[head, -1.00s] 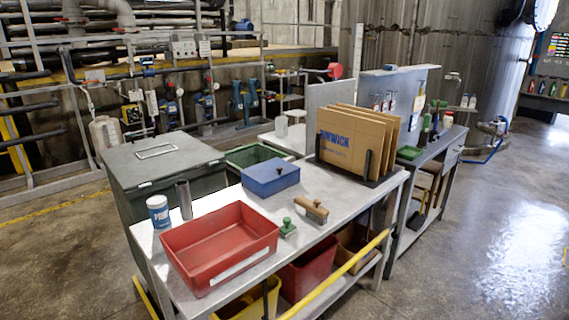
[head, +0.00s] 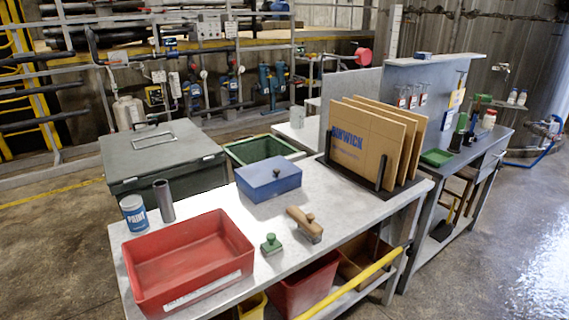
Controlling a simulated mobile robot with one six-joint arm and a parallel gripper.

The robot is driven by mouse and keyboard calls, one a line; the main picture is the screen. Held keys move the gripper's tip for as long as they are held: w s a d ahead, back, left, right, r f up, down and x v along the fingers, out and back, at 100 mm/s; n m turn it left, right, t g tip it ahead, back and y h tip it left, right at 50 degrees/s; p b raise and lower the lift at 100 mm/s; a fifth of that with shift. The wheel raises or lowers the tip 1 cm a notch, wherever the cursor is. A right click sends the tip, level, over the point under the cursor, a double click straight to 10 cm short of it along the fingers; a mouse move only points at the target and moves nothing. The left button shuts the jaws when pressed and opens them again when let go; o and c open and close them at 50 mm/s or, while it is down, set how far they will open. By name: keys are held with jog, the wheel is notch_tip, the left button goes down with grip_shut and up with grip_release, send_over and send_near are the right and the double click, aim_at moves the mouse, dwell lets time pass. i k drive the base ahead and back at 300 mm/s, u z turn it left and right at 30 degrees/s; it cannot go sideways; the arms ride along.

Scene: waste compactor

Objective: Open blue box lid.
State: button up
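The blue box (head: 268,182) sits on the grey metal table, behind the wooden-handled tool and in front of the green bin. Its blue lid (head: 266,174) lies flat on top and looks shut, with a small dark knob (head: 277,172) on it. My gripper is not in the head view.
On the table (head: 220,215) stand a red tray (head: 187,262), paint can (head: 133,213), grey tube (head: 163,200), green-knobbed stamp (head: 271,244), wooden-handled tool (head: 304,223) and cardboard sheets (head: 364,142) in a rack. A yellow rail (head: 350,285) runs along the front.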

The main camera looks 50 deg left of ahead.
aim_at(262, 173)
jog(key=u, duration=0.05)
jog(key=i, duration=1.45)
jog(key=u, duration=0.7)
jog(key=k, duration=0.2)
jog(key=u, duration=2.9)
